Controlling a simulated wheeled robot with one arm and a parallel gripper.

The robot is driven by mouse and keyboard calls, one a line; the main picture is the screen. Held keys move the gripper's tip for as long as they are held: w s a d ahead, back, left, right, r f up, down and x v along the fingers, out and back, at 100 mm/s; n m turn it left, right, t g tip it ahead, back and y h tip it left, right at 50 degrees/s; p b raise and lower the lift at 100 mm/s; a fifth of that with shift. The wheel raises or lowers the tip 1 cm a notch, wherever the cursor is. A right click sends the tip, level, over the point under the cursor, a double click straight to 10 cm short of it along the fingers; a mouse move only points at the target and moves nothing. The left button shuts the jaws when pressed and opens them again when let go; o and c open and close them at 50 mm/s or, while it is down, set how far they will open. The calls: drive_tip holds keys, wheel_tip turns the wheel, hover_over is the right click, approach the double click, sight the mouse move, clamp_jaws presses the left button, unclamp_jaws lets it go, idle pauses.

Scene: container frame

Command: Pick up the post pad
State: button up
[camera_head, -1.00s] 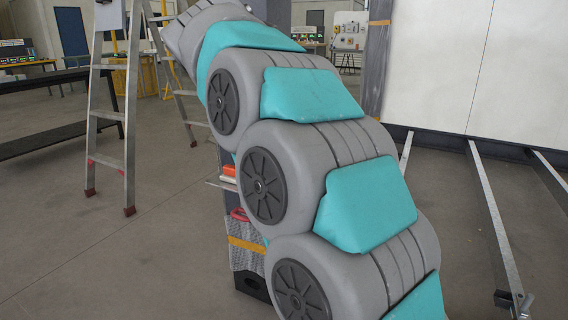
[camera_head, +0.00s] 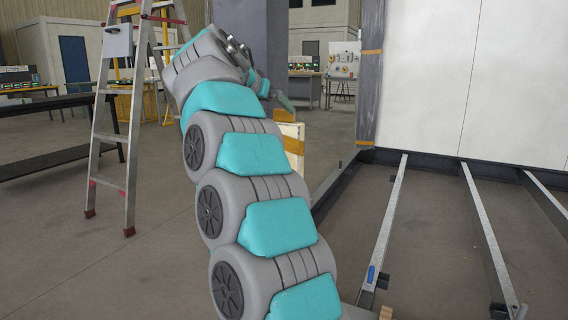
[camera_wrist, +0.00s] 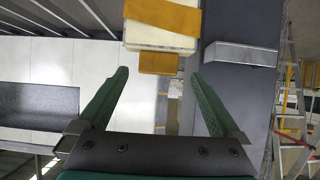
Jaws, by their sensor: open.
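No thing is clearly marked as the post pad. A cream block with a broad orange-yellow band (camera_wrist: 162,22) is the likely match and shows at the top of the wrist view, just beyond my fingertips. It also shows in the head view (camera_head: 291,143), partly hidden behind my arm. My gripper (camera_wrist: 158,73) is open, with two green fingers wide apart and nothing between them. The block appears apart from the fingers. In the head view the gripper is partly hidden behind my wrist.
A grey post with orange bands (camera_head: 371,75) stands beside a large white panel (camera_head: 425,80). Metal floor rails (camera_head: 390,225) run along the right. A stepladder (camera_head: 115,110) stands at left, near a dark bench (camera_head: 45,130). The floor between ladder and arm is clear.

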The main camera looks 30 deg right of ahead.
sight(282, 111)
drive_tip(key=x, duration=0.4)
drive_tip(key=shift+d+r+p, duration=0.25)
drive_tip(key=shift+d+p, duration=0.05)
drive_tip(key=shift+p, duration=0.1)
clamp_jaws()
idle(0.4)
